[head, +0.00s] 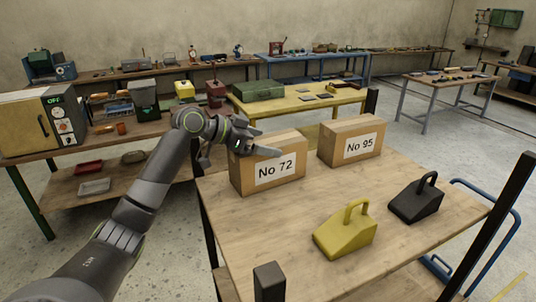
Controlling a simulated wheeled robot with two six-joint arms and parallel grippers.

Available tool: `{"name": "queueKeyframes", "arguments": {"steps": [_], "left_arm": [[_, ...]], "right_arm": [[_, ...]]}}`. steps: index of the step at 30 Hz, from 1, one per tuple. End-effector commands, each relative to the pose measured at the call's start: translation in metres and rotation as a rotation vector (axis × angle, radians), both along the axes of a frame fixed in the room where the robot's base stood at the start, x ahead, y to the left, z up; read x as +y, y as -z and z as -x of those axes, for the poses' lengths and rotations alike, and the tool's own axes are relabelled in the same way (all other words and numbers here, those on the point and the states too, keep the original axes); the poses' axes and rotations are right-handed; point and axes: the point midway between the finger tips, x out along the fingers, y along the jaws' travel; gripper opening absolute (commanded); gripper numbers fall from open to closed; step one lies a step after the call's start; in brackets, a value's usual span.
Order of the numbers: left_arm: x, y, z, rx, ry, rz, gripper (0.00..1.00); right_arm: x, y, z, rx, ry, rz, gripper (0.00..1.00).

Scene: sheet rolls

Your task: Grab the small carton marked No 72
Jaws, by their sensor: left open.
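The small carton marked No 72 (275,170) stands upright on the near wooden table (265,220), towards its far left corner, with its label facing me. My left gripper (262,150) is at the top left of this carton, in front of part of its upper edge. It is open, and I cannot tell whether it touches the carton. A similar carton marked No 95 (352,141) stands to the right of it, a gap apart. My right gripper is not in view.
A yellow handled block (344,238) and a black one (415,201) stand on the table's right half. Dark posts rise at the table's corners. A yellow table with a green case (259,90) is behind. The table's front left is clear.

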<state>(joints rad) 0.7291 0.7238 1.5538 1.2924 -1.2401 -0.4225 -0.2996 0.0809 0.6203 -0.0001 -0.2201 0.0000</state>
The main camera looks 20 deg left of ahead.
Motion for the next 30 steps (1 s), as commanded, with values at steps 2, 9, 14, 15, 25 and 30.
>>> {"name": "queueKeyframes", "arguments": {"steps": [2, 9, 14, 15, 25, 30], "left_arm": [[-0.0027, 0.0015, -0.0026, 0.002, 0.0, 0.001, 1.0], [-0.0031, 0.0036, -0.0033, 0.001, 0.0, 0.0, 1.0], [-0.0031, 0.0034, -0.0033, 0.001, 0.0, -0.001, 0.82], [-0.0029, 0.0033, -0.0033, 0.001, 0.0, -0.001, 0.76], [-0.003, 0.003, -0.0032, 0.001, 0.0, -0.001, 0.33], [-0.0032, 0.003, -0.0031, 0.001, 0.001, 0.0, 0.11]], "right_arm": [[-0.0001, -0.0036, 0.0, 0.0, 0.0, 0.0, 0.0], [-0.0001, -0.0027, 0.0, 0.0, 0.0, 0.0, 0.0], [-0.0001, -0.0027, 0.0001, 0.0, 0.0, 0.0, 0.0], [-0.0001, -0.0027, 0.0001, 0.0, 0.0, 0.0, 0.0], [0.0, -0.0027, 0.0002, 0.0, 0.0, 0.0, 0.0], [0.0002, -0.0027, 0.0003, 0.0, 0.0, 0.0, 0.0]]}}
